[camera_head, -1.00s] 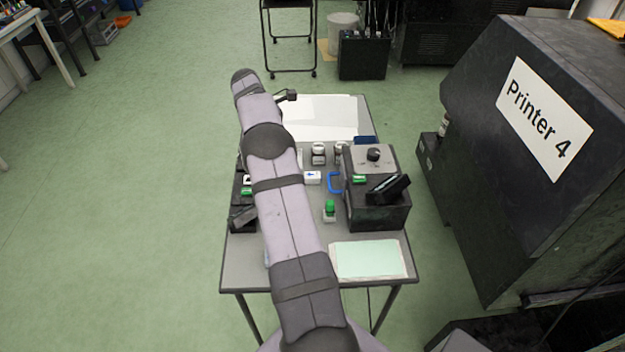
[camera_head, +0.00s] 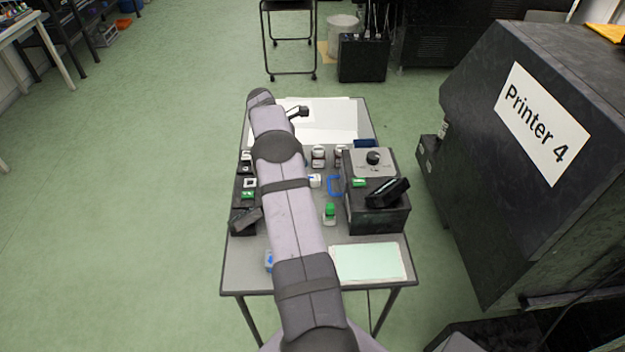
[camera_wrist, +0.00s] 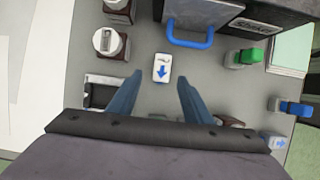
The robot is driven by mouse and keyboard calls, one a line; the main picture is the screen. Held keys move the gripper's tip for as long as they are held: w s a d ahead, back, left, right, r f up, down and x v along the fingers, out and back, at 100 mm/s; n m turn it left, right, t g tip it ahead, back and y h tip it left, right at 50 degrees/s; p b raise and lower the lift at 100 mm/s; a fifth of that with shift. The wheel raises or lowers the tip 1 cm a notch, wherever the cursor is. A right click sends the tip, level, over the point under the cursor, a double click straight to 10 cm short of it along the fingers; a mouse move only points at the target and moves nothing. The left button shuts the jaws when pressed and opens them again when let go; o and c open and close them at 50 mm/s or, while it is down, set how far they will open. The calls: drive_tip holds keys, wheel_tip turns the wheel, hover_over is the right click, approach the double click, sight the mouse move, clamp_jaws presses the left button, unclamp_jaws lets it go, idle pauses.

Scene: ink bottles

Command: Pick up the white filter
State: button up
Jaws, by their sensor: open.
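The white filter (camera_wrist: 162,67), a small white block with a blue arrow, lies on the grey table just beyond my fingertips in the wrist view. In the head view the filter (camera_head: 315,181) shows at the right edge of my arm, partly covered by it. My gripper (camera_wrist: 160,80) is open, with its two blue-grey fingers apart and nothing between them. The filter lines up with the gap between the fingers. In the head view my fingers are hidden behind my arm.
A blue handle (camera_wrist: 190,40) on a dark box stands close beyond the filter. A green-capped bottle (camera_wrist: 245,57) stands to the right and a white-capped bottle (camera_wrist: 108,42) to the left. Another piece with a blue arrow (camera_wrist: 277,142) is at lower right. Bare table surrounds the filter.

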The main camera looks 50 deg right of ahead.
sight(312, 181)
drive_tip(key=shift+p+x, duration=0.4)
drive_tip(key=shift+x, duration=1.3)
drive_tip(key=shift+s, duration=0.1)
drive_tip(key=shift+c, duration=0.6)
drive_tip(key=c, duration=1)
clamp_jaws()
drive_tip(key=shift+r, duration=0.1)
